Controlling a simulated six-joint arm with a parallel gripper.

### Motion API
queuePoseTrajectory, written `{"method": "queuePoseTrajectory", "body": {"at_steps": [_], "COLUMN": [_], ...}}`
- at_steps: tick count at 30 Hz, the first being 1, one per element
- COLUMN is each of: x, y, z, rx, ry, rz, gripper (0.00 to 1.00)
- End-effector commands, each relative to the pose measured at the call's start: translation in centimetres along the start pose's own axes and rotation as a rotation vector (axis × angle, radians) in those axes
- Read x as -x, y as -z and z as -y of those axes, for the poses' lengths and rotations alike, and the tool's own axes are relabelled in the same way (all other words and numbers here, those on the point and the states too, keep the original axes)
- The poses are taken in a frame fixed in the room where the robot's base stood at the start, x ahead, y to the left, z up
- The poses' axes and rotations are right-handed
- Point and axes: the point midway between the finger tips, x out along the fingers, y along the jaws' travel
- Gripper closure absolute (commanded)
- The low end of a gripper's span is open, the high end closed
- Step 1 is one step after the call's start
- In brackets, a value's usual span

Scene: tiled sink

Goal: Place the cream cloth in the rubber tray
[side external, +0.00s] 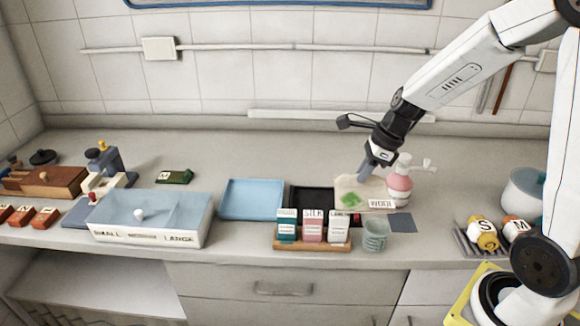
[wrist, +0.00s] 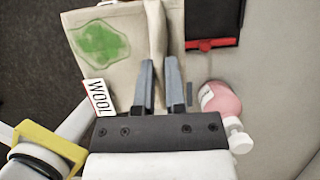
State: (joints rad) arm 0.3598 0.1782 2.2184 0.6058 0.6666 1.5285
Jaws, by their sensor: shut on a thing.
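The cream cloth (side external: 345,186) has a green stain and a white WOOL tag (side external: 381,203). It also shows in the wrist view (wrist: 135,65), with a fold pinched between the fingertips. My gripper (side external: 366,174) is shut on it, and the fingers also show in the wrist view (wrist: 160,65). The black tray (side external: 312,196), likely the rubber tray, lies left of the cloth in the side view. The cloth covers part of its right side there. In the wrist view the black tray (wrist: 212,18) is right of the cloth. I cannot tell whether the cloth touches the counter.
A pink bottle (side external: 398,186) stands close right of my gripper. A rack of labelled boxes (side external: 313,243) and a glass cup (side external: 376,236) stand in front of the tray. A blue tray (side external: 252,198) is left of it. Several dark-grey slats hold bottles at right.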

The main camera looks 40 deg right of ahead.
Motion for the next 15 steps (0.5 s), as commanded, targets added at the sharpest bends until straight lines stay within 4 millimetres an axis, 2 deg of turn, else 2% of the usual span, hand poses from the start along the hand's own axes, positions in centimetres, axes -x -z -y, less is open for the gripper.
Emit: {"method": "queuePoseTrajectory", "body": {"at_steps": [15], "x": [-4.2], "y": [-2.4], "z": [5.1], "rx": [-0.001], "ry": [-0.001], "rz": [-0.001], "gripper": [1.0]}}
